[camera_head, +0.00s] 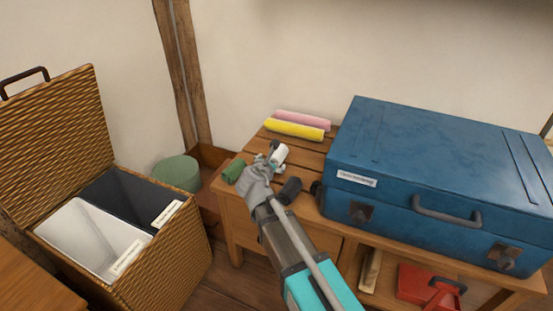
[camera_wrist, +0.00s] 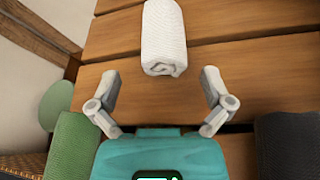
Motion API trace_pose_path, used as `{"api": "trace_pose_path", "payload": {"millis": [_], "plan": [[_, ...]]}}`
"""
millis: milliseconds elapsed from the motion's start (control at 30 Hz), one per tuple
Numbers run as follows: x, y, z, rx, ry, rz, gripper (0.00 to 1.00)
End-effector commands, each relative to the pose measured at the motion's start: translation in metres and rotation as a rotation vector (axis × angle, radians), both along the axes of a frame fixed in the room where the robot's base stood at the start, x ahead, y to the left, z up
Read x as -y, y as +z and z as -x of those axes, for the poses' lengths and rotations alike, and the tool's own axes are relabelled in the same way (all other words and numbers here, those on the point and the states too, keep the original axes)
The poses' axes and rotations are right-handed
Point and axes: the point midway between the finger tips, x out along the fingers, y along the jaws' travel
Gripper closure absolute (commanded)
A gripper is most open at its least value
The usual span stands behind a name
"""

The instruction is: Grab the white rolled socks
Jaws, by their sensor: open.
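The white rolled socks (camera_wrist: 164,38) lie on the slatted wooden bench top, ahead of my gripper in the wrist view. In the head view the white roll (camera_head: 280,153) shows just past my gripper (camera_head: 274,160), partly hidden by it. My gripper (camera_wrist: 158,92) is open and empty, its two fingers spread to either side. The near end of the roll sits a little beyond the fingertips, roughly centred between them. I cannot tell the exact height of the fingers above the wood.
A green roll (camera_head: 234,171) lies left of my gripper and a dark roll (camera_head: 290,190) lies right. Yellow (camera_head: 295,129) and pink (camera_head: 303,120) rolls lie at the back. A large blue suitcase (camera_head: 440,170) fills the bench's right side. A wicker hamper (camera_head: 165,260) stands left.

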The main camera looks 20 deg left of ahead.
Motion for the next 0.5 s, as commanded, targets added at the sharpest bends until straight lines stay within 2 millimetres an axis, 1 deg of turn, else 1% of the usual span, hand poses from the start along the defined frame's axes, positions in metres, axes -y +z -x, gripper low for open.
{"api": "trace_pose_path", "payload": {"millis": [100, 500], "plan": [[-0.0005, -0.0028, -0.0063, 0.0, 0.0, 0.0, 0.0], [-0.0009, -0.0028, -0.0073, 0.0, 0.001, 0.001, 0.0]]}}
